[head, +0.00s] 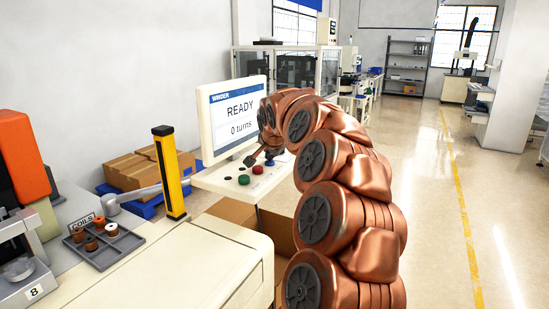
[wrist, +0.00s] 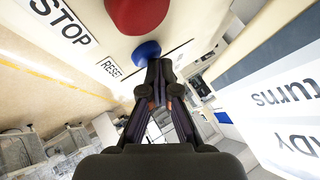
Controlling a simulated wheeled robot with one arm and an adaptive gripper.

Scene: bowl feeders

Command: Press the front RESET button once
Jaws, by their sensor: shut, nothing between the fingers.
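The control panel (head: 228,177) has a green button (head: 244,180) and a red button (head: 257,170) in the head view. In the wrist view a blue button (wrist: 146,51) sits beside the RESET label (wrist: 111,68). The large red button (wrist: 140,15) is beside the STOP label (wrist: 60,22). My gripper (wrist: 160,66) is shut and empty, its fingertips close by the blue button. I cannot tell whether they touch it. In the head view my gripper (head: 251,160) is over the panel's far part, and I cannot make out the blue button there.
The winder screen (head: 238,116) stands behind the panel and reads READY, 0 turns. It is close to my gripper's right in the wrist view (wrist: 285,110). A yellow post (head: 170,172) and a coil tray (head: 104,245) stand to the left. Open floor lies right.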

